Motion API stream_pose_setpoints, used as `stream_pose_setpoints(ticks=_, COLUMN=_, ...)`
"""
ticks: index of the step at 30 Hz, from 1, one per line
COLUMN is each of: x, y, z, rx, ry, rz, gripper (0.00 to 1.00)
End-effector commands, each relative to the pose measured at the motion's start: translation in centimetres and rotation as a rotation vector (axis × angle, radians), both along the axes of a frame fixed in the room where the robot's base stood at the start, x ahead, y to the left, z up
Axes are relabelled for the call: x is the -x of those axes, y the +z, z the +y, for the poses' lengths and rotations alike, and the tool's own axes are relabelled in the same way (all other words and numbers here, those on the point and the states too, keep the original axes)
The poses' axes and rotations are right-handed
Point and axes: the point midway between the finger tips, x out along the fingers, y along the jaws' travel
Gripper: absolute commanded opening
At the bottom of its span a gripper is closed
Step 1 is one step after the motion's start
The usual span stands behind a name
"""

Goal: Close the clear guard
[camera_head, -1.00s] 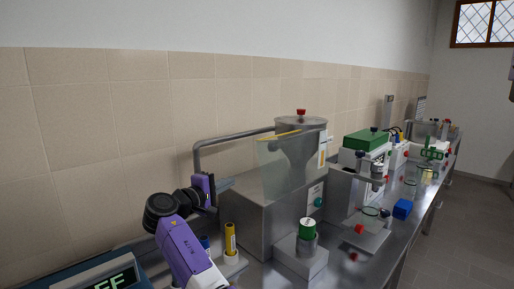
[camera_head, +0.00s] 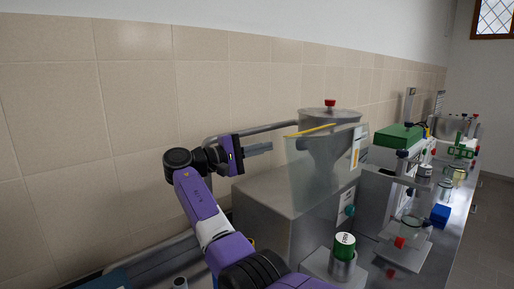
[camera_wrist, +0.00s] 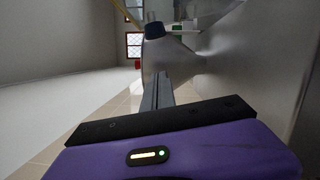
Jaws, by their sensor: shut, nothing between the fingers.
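The clear guard (camera_head: 313,170) is a see-through panel with a yellow strip along its top edge. It stands tilted in front of the grey funnel-shaped vessel (camera_head: 335,145) on a metal machine housing (camera_head: 265,205). My gripper (camera_head: 270,147) is shut and empty, just left of the guard's upper left part in the head view, with a small gap in the picture. In the wrist view my gripper (camera_wrist: 157,92) points along toward the vessel, and a yellow strip shows at the top left. Whether the fingers touch the guard cannot be told.
A bent metal pipe (camera_head: 285,126) runs behind my gripper to the vessel. A green-topped device (camera_head: 398,137), a blue block (camera_head: 440,215) and other apparatus fill the bench to the right.

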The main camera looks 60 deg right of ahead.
Motion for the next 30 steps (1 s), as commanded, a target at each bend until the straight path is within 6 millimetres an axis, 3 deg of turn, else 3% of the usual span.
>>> stream_pose_setpoints(ticks=8, x=2.7, y=0.5, z=-5.1, rx=-0.002, ry=-0.002, rz=0.000, gripper=0.00)
stream_pose_setpoints(ticks=18, x=5.6, y=1.0, z=-4.1, rx=-0.001, ry=0.002, rz=0.001, gripper=0.00)
stream_pose_setpoints(ticks=30, x=6.3, y=1.1, z=-3.9, rx=-0.001, ry=0.002, rz=0.001, gripper=0.00)
